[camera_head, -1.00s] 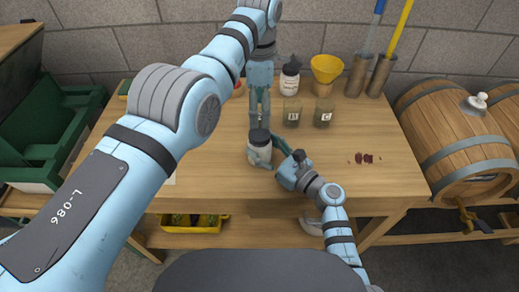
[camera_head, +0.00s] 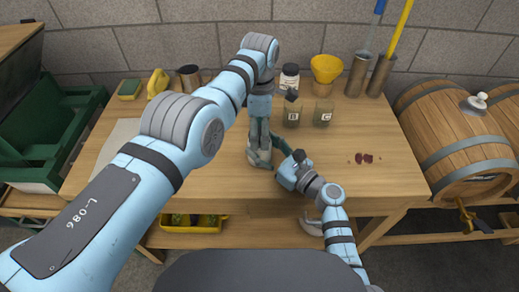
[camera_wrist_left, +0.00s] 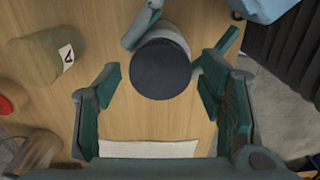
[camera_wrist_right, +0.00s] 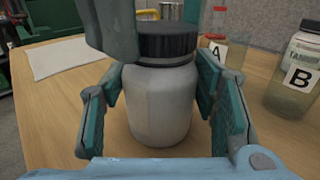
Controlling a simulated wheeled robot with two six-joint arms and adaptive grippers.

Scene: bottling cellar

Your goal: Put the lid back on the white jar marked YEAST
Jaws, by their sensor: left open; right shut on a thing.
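A white jar (camera_wrist_right: 162,105) stands upright on the table with a black lid (camera_wrist_right: 167,42) sitting on its mouth; I cannot tell if the lid is fastened. No marking shows on the jar's visible side. My right gripper (camera_wrist_right: 162,110) is shut on the jar's body, one finger on each side. My left gripper (camera_head: 259,148) is pointing down over the jar, open. In the left wrist view the lid (camera_wrist_left: 160,70) lies just beyond the gap between its fingers, apart from both. In the head view my left gripper mostly hides the jar and lid.
Jars marked A (camera_wrist_left: 48,58), B (camera_head: 292,113) and C (camera_head: 323,113) stand nearby, with a white bottle (camera_head: 289,77) and yellow funnel (camera_head: 326,68) behind. A pale sheet (camera_head: 118,148) lies at left. Dark red bits (camera_head: 364,158) lie on the right, with clear table around them.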

